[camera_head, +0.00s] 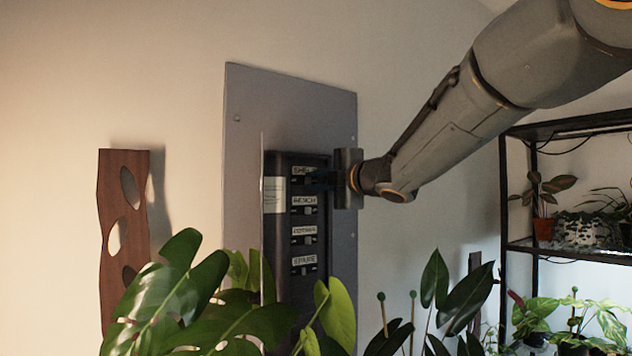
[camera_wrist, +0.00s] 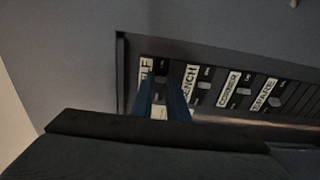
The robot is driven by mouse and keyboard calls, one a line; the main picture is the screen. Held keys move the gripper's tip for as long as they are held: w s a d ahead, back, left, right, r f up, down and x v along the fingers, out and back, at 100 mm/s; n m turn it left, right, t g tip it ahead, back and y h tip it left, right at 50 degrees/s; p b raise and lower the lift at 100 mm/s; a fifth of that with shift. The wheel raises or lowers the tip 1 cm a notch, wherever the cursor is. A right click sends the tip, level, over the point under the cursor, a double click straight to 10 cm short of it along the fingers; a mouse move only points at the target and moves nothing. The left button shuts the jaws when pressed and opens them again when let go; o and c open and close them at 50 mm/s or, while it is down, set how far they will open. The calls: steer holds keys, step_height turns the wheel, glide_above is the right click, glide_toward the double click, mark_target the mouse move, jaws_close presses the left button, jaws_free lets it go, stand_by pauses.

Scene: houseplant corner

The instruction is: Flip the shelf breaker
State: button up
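The breaker panel (camera_head: 315,218) is a dark strip with several labelled rows, set in a grey wall plate. The shelf breaker (camera_head: 300,182) is the top row, under a partly hidden label. My gripper (camera_head: 322,181) reaches in from the right, its fingertips at this row. In the wrist view, the two blue fingers of my gripper (camera_wrist: 160,82) stand apart at the shelf row, with a narrow gap between them. The shelf label (camera_wrist: 145,70) is partly covered by a finger. The fingers and dim light hide the switch's position, and I cannot tell whether they touch it.
The bench (camera_head: 304,201), corner (camera_head: 304,231) and spare (camera_head: 304,262) rows lie below. A thin open door (camera_head: 263,215) stands at the panel's left. Broad leaves (camera_head: 190,300) cover its lower part. A plant rack (camera_head: 565,245) stands at right, and a wooden board (camera_head: 122,235) hangs left.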

steer(key=shift+s+a+m+t+h+b, duration=0.15)
steer(key=shift+m+t+h+b, duration=0.5)
steer(key=shift+b, duration=0.85)
jaws_close()
steer(key=h+b, duration=0.1)
steer(key=b, duration=0.2)
steer(key=shift+a+m+t, duration=0.2)
steer(key=shift+m+t, duration=0.05)
steer(key=shift+m, duration=0.1)
steer(key=shift+s+a+m+h+b, duration=0.1)
steer(key=shift+m+h+b, duration=0.35)
steer(key=shift+b, duration=0.65)
steer(key=h+b, duration=0.1)
steer(key=b, duration=0.2)
steer(key=m+t+h+b, duration=0.1)
steer(key=b, duration=0.3)
steer(key=a+m+h+b, duration=0.1)
steer(key=b, duration=0.3)
steer(key=shift+s+h, duration=0.1)
steer(key=shift+h, duration=0.2)
steer(key=shift+s+r+m+t+h+b, duration=0.15)
steer(key=shift+m+t+h+b, duration=0.4)
steer(key=shift+b, duration=1.55)
steer(key=shift+g, duration=0.25)
steer(key=o, duration=0.8)
jaws_free()
steer(key=shift+s+a, duration=0.1)
steer(key=shift+s, duration=0.05)
